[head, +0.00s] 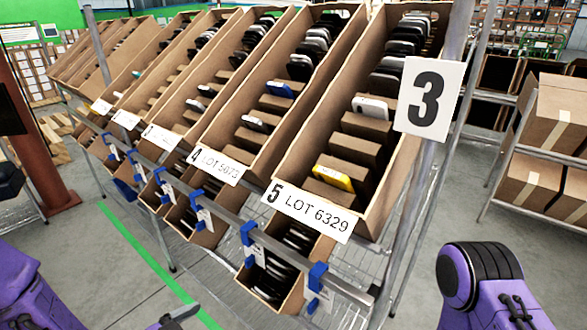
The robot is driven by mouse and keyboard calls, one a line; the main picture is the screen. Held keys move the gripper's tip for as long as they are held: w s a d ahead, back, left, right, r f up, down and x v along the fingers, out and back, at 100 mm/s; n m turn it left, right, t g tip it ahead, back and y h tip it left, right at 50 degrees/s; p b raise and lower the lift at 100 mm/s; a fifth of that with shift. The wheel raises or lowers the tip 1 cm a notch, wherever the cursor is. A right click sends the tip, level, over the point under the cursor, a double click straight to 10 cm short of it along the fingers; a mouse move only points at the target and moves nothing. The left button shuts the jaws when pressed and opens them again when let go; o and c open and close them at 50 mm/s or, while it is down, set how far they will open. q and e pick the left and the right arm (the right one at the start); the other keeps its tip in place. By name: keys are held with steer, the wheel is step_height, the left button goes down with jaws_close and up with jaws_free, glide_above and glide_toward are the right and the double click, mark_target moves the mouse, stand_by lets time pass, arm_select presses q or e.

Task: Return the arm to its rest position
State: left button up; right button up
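My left arm's purple link (38,292) fills the bottom left corner. A small grey and purple part of what looks like my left gripper (178,317) shows at the bottom edge, cut off by the frame. Its fingers cannot be made out, and no held thing shows. My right arm's purple link (485,288) rises at the bottom right. My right gripper is out of view. Both arm parts appear in front of the rack, apart from the cartons.
A metal rack (345,288) holds tilted cartons of phones, including the LOT 6329 carton (345,215) and LOT 5073 carton (240,150). Smaller bins (285,270) hang below. A sign "3" (427,98) is on the post. Shelved boxes (530,185) stand right. Floor shows at lower left.

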arm_select(q)
steer(key=s+a+f+n+g+y, duration=0.1)
steer(key=s+a+f+n+y, duration=0.2)
steer(key=a+f+n+y, duration=0.65)
steer(key=s+f+n+g+y, duration=0.1)
steer(key=s+f+n+g, duration=0.1)
steer(key=s+f, duration=0.3)
steer(key=s+a+f+n+g+y, duration=0.1)
steer(key=s+f+n+g, duration=0.2)
steer(key=s, duration=1)
steer(key=shift+s+f+g, duration=0.3)
steer(key=shift+f+g, duration=0.5)
steer(key=shift+f, duration=0.1)
steer(key=shift+a, duration=0.1)
